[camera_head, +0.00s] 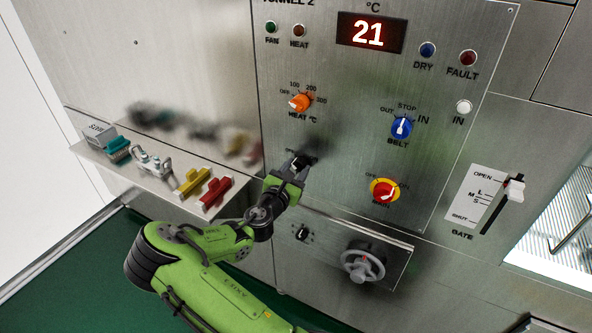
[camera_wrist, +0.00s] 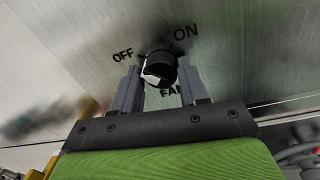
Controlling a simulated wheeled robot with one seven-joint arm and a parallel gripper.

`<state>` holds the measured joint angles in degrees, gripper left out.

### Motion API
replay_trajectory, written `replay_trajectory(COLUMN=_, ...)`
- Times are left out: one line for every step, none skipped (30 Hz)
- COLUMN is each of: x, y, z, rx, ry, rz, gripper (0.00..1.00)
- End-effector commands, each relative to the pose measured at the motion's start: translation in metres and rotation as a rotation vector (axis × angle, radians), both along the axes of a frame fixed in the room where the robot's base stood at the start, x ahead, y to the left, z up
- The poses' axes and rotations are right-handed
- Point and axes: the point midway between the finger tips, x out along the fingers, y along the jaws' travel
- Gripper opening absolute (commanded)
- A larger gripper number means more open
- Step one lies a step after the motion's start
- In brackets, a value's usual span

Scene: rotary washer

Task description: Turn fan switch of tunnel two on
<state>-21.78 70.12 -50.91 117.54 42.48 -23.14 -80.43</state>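The fan switch (camera_wrist: 160,66) is a black rotary knob with a white mark, in the upper middle of the wrist view. OFF is printed at its upper left, ON at its upper right and FAN below it. The white mark is on the knob's lower left side; its exact setting is hard to tell. My gripper (camera_wrist: 157,82) is open, with one grey finger on each side of the knob. A small gap shows at the left finger; contact at the right is unclear. In the head view my gripper (camera_head: 301,164) hides most of the switch. The green FAN lamp (camera_head: 271,27) under TUNNEL 2 looks dark.
An orange heat knob (camera_head: 300,102) is above my gripper. A blue belt knob (camera_head: 401,127) and a red-yellow main knob (camera_head: 384,190) are to the right. A grey handwheel (camera_head: 363,262) is below. A shelf (camera_head: 150,186) with coloured parts juts out at left.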

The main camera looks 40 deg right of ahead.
Motion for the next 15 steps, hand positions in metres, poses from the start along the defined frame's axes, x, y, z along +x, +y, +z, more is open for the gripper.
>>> replay_trajectory(x=-0.0008, y=-0.0003, z=-0.0005, rx=0.001, ry=0.002, rz=-0.003, gripper=0.20)
replay_trajectory(x=-0.0009, y=-0.0003, z=-0.0005, rx=0.001, ry=0.002, rz=-0.003, gripper=0.16)
replay_trajectory(x=-0.0010, y=-0.0003, z=-0.0006, rx=0.001, ry=0.002, rz=-0.003, gripper=0.13)
replay_trajectory(x=-0.0010, y=-0.0004, z=-0.0006, rx=0.001, ry=0.001, rz=-0.003, gripper=0.13)
replay_trajectory(x=-0.0010, y=-0.0003, z=-0.0007, rx=0.001, ry=0.001, rz=-0.003, gripper=0.13)
replay_trajectory(x=-0.0011, y=-0.0004, z=-0.0007, rx=0.002, ry=-0.001, rz=-0.003, gripper=0.13)
replay_trajectory(x=-0.0012, y=-0.0004, z=-0.0010, rx=0.004, ry=-0.004, rz=-0.004, gripper=0.13)
replay_trajectory(x=-0.0012, y=-0.0004, z=-0.0011, rx=0.005, ry=-0.008, rz=-0.004, gripper=0.13)
replay_trajectory(x=-0.0013, y=-0.0005, z=-0.0013, rx=0.007, ry=-0.014, rz=-0.004, gripper=0.13)
replay_trajectory(x=-0.0014, y=-0.0005, z=-0.0014, rx=0.010, ry=-0.021, rz=-0.004, gripper=0.13)
replay_trajectory(x=-0.0013, y=-0.0005, z=-0.0016, rx=0.014, ry=-0.029, rz=-0.004, gripper=0.13)
replay_trajectory(x=-0.0015, y=-0.0005, z=-0.0019, rx=0.018, ry=-0.042, rz=-0.004, gripper=0.13)
replay_trajectory(x=-0.0015, y=-0.0006, z=-0.0021, rx=0.023, ry=-0.054, rz=-0.004, gripper=0.13)
replay_trajectory(x=-0.0015, y=-0.0007, z=-0.0023, rx=0.028, ry=-0.069, rz=-0.004, gripper=0.13)
replay_trajectory(x=-0.0016, y=-0.0007, z=-0.0025, rx=0.035, ry=-0.089, rz=-0.005, gripper=0.13)
